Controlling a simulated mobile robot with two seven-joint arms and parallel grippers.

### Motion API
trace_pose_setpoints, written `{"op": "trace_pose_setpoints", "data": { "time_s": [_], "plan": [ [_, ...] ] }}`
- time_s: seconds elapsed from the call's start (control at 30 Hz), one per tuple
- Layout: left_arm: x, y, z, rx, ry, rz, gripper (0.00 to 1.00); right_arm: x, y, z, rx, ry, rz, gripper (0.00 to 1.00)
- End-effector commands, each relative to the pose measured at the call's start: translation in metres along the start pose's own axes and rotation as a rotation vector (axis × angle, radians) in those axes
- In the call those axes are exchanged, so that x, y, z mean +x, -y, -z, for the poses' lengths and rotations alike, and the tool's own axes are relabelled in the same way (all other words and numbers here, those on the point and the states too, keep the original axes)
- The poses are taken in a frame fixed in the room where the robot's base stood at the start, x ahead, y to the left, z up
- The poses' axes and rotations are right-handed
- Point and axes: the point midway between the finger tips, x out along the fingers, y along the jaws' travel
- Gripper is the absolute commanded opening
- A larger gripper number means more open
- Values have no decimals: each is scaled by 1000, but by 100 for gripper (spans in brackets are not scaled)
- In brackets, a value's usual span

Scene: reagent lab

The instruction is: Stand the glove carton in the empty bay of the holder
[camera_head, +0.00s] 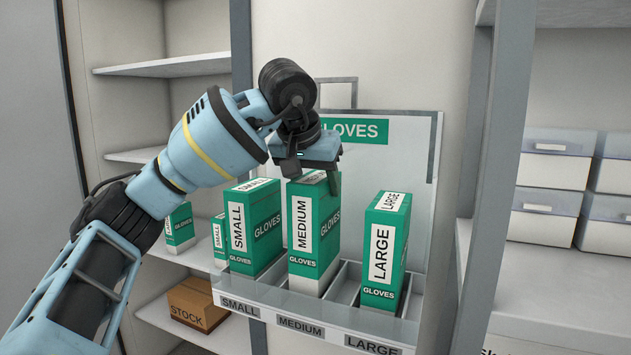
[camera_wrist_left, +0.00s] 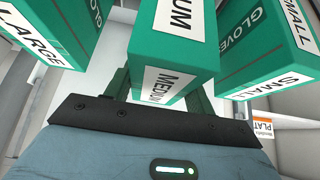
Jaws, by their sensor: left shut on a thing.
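The glove carton, green with a white MEDIUM label (camera_head: 301,228), stands upright in the middle bay of the holder (camera_head: 258,303), above the MEDIUM front label. I cannot tell whether its base rests on the bay floor. My left gripper (camera_head: 313,174) is above it, shut on its top end. In the left wrist view the fingers (camera_wrist_left: 160,92) sit on either side of the MEDIUM carton (camera_wrist_left: 178,62). A SMALL carton (camera_head: 255,225) stands in the left bay and a LARGE carton (camera_head: 385,250) in the right bay. My right gripper is not in view.
The holder's back panel carries a green GLOVES sign (camera_head: 362,130). Shelves at left hold other glove cartons (camera_head: 179,228) and a brown STOCK box (camera_head: 195,304). A grey upright (camera_head: 480,170) and shelves with lidded bins (camera_head: 550,185) stand at right.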

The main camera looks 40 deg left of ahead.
Motion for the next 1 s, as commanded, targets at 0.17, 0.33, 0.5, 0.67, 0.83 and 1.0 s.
{"op": "trace_pose_setpoints", "data": {
  "time_s": [0.17, 0.33, 0.5, 0.67, 0.83, 1.0],
  "plan": [
    [4, 0, -3, -1, -2, 0, 0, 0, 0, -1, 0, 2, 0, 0],
    [9, 0, -6, -1, -2, 0, 0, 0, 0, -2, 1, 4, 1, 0],
    [14, 0, -9, -1, -2, -1, 0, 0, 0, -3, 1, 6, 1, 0],
    [18, 0, -12, -1, -3, -2, 0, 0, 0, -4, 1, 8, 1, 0],
    [18, 0, -12, -1, -4, -2, 0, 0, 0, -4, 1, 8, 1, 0],
    [18, 0, -12, -1, -4, -2, 61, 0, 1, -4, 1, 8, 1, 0]
  ]
}}
